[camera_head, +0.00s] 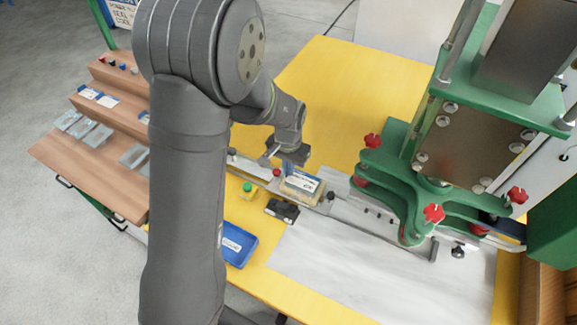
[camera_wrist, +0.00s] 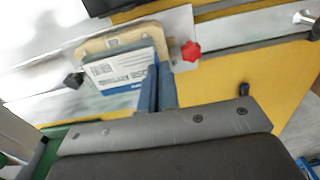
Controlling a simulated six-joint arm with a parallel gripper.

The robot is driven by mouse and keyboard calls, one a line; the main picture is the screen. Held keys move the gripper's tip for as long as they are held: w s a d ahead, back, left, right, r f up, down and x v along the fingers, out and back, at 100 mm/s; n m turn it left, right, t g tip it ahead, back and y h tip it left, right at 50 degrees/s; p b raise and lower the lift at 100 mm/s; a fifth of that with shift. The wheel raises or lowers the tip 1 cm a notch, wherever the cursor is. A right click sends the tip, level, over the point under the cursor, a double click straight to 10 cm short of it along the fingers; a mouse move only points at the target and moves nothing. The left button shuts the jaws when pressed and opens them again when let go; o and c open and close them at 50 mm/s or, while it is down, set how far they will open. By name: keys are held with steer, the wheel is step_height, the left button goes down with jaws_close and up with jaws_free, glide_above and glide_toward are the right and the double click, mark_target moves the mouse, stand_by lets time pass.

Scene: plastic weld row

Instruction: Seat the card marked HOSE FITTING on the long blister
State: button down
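A white and blue printed card (camera_wrist: 122,72) lies in a tan-rimmed holder (camera_wrist: 155,31) in the wrist view; its print is too small to read. The card also shows in the head view (camera_head: 301,184), on the rail in front of the green press. I cannot tell the blister beneath it from the holder. My gripper (camera_wrist: 160,68) has its two dark fingers close together, at the card's right edge, with nothing visible between them. In the head view my gripper (camera_head: 287,153) is just behind the card, its fingertips hidden.
The green press (camera_head: 395,170) with red knobs stands to the right. A blue tray (camera_head: 238,246) and a small black block (camera_head: 282,210) are in front of the rail. A wooden shelf (camera_head: 88,150) with clear blisters and cards is at left. The yellow table (camera_head: 335,85) behind is clear.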

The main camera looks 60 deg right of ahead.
steer(key=shift+f, duration=0.6)
steer(key=c, duration=1.6)
jaws_free()
steer(key=c, duration=0.4)
steer(key=shift+r, duration=0.1)
steer(key=shift+c, duration=0.2)
steer(key=shift+r, duration=3.45)
steer(key=shift+f, duration=0.1)
steer(key=shift+f, duration=3.45)
